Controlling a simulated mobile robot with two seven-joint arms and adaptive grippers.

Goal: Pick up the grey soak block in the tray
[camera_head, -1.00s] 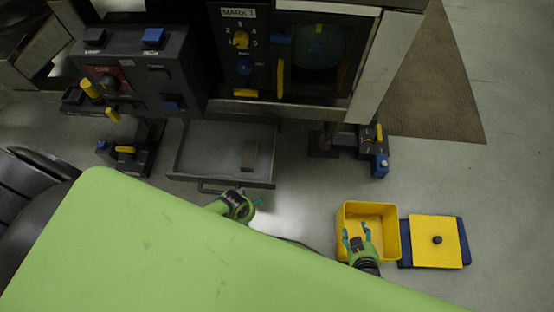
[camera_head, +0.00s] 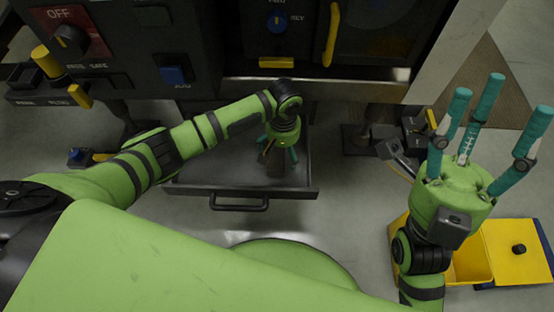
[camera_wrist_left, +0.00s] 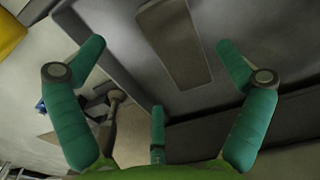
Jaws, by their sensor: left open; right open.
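The grey soak block (camera_head: 275,169) lies in the grey pull-out tray (camera_head: 225,188). My left gripper (camera_head: 278,152) is above the block, pointing down over the tray, and partly hides it in the head view. In the left wrist view the soak block (camera_wrist_left: 175,40) is a long grey-brown piece on the tray floor (camera_wrist_left: 110,32), beyond the spread fingers. My left gripper (camera_wrist_left: 160,75) is open, with nothing between its three teal fingers. My right gripper (camera_head: 497,105) is open and empty, fingers up, at the right of the head view.
The dark machine front with a yellow handle (camera_head: 332,35) overhangs the tray's back. A black handle (camera_head: 240,205) is on the tray's front. A yellow bin (camera_head: 470,266) and a yellow lid (camera_head: 518,250) are at the lower right, behind my right arm.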

